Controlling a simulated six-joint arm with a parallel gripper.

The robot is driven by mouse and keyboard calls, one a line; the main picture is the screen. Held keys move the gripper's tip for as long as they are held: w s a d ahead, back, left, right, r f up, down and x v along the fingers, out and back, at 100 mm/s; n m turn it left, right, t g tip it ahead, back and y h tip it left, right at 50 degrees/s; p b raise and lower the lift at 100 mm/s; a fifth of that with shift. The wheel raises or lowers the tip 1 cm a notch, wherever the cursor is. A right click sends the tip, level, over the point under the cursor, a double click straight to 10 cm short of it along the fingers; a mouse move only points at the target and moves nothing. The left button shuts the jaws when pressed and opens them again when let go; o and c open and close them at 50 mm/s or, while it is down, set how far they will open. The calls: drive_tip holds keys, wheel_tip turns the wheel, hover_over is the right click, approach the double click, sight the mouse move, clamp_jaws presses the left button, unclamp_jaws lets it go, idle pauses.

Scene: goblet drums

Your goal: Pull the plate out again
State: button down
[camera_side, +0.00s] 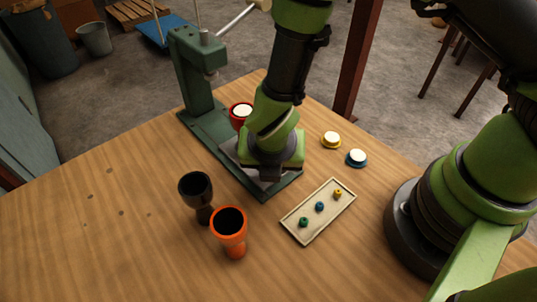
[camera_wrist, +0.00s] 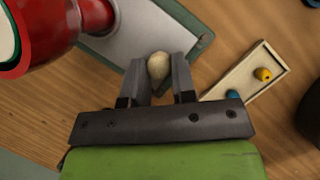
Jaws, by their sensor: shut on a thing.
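The grey plate (camera_wrist: 140,28) lies on the green base of the press (camera_side: 196,75). In the side view its edge (camera_side: 229,150) shows beside my wrist, and my arm hides most of the rest. A pale rounded knob (camera_wrist: 158,66) sits at the plate's near end in the wrist view. My gripper (camera_wrist: 160,72) is shut on this knob, one finger on each side; it also shows low over the base's front end in the side view (camera_side: 270,176). A red goblet drum (camera_side: 240,115) with a pale top stands behind my gripper, partly hidden; it also fills the wrist view's upper left (camera_wrist: 70,30).
A black goblet (camera_side: 196,190) and an orange goblet (camera_side: 229,228) stand left of a shallow tray (camera_side: 325,226) holding small green, blue and yellow pieces. Yellow (camera_side: 331,140) and blue (camera_side: 356,158) pieces with pale tops lie right of my gripper. The table's left is clear.

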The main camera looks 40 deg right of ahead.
drive_tip(key=shift+s+f, duration=0.1)
drive_tip(key=shift+s, duration=0.15)
drive_tip(key=c, duration=0.9)
unclamp_jaws()
drive_tip(key=shift+w, duration=0.1)
drive_tip(key=shift+c, duration=0.2)
drive_tip(key=v, duration=1)
drive_tip(key=shift+w, duration=0.1)
wheel_tip(320, 180, up, 6)
